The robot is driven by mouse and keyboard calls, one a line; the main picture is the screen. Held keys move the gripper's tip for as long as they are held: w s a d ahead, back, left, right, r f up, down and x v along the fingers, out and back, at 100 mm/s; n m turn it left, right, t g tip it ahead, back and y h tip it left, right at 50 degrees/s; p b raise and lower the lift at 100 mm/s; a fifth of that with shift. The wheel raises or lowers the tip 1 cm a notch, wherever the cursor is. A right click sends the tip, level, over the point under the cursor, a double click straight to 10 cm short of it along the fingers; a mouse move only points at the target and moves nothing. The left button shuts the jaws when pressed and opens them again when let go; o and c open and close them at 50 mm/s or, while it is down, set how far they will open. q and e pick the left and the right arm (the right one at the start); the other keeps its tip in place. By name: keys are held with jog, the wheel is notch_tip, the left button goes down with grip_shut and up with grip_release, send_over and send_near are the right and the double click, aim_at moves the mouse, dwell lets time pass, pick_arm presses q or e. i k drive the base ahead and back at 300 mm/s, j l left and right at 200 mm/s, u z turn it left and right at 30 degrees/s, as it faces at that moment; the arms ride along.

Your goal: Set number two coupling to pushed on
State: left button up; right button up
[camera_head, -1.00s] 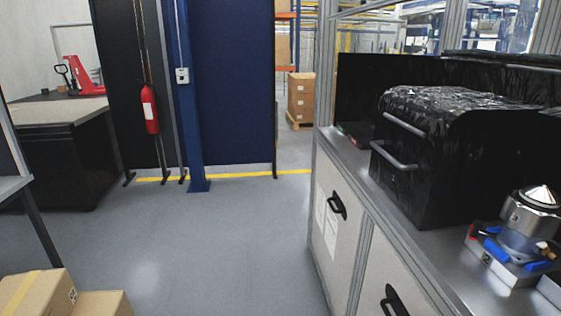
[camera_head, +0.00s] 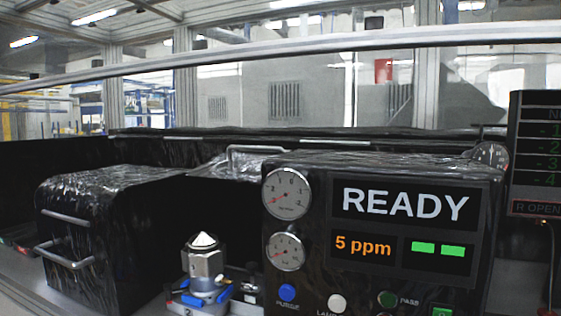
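A machined metal housing (camera_head: 204,262) with a pale cone top stands upright on a fixture with blue clamps (camera_head: 205,295), low in the view, left of the instrument panel. I cannot make out which coupling is number two or whether any coupling is pushed on; part of the fixture is cut off by the bottom edge. Neither of my grippers shows in this view.
A black panel (camera_head: 390,275) shows READY, 5 ppm, two green bars, two gauges and several buttons. A black wrapped box with handles (camera_head: 110,225) stands at the left. A dark display (camera_head: 538,150) is at the right edge. A metal rail (camera_head: 300,48) crosses above.

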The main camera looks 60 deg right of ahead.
aim_at(252, 290)
jog(key=j+z, duration=0.2)
jog(key=z, duration=1)
jog(key=i+l+z, duration=0.1)
jog(key=z, duration=0.35)
jog(key=l, duration=0.1)
